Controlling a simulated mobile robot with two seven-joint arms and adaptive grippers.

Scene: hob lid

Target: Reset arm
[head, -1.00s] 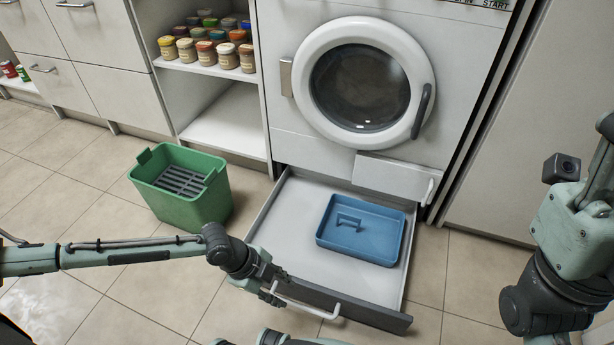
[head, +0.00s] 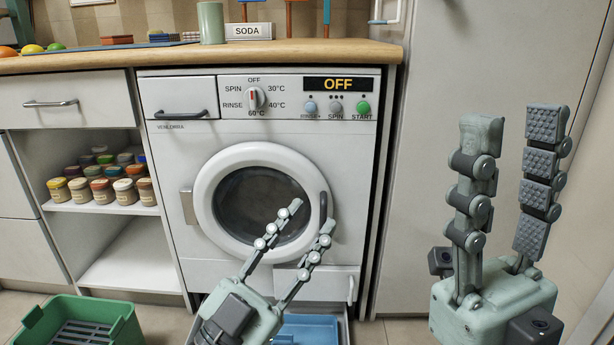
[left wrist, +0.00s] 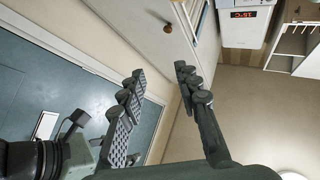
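My left gripper (head: 312,218) points up in front of the washing machine's round door in the head view. Its two fingers are spread apart with nothing between them. It also shows open and empty in the left wrist view (left wrist: 158,72). My right gripper (head: 515,122) stands upright at the right of the head view, near the camera. Its fingers are apart and hold nothing.
The washing machine (head: 160,235) has its door shut and its display reads OFF. A blue tray (head: 310,328) sits low in the pulled-out drawer, partly hidden by my left gripper. A green bin (head: 122,325) stands on the floor at left. Jars fill a shelf (head: 60,207).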

